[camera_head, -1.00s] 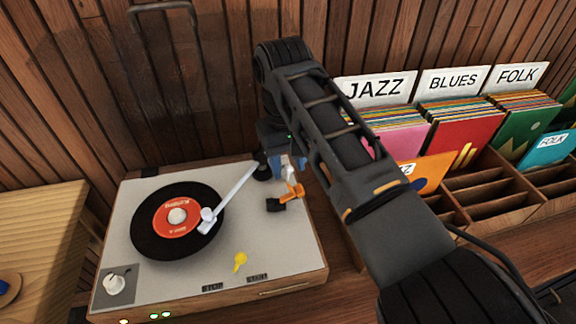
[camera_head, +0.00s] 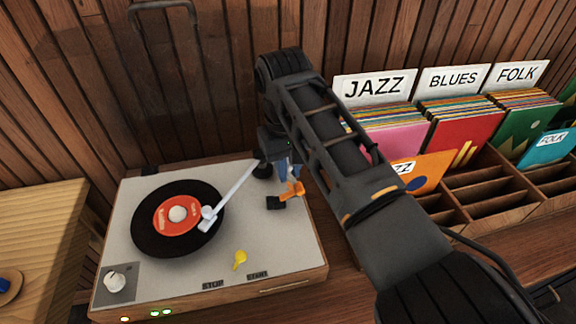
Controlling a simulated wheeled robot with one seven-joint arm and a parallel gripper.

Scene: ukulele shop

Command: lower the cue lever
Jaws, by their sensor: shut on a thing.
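A record player (camera_head: 250,225) stands on the counter with a black record (camera_head: 150,235) on it. The cue lever, an orange lever (camera_head: 294,190) on a black base (camera_head: 274,203), sits right of the tonearm. My gripper (camera_head: 289,175), with blue fingers, points down at the lever's upper end and is shut on it. The exact contact is small and partly hidden by my arm. A yellow lever (camera_head: 240,258) stands near the STOP and START labels.
A white knob (camera_head: 115,282) and lit green lamps (camera_head: 161,313) are at the player's front left. Record bins (camera_head: 482,195) marked JAZZ, BLUES and FOLK stand at right. A slatted wooden wall (camera_head: 215,85) closes the back.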

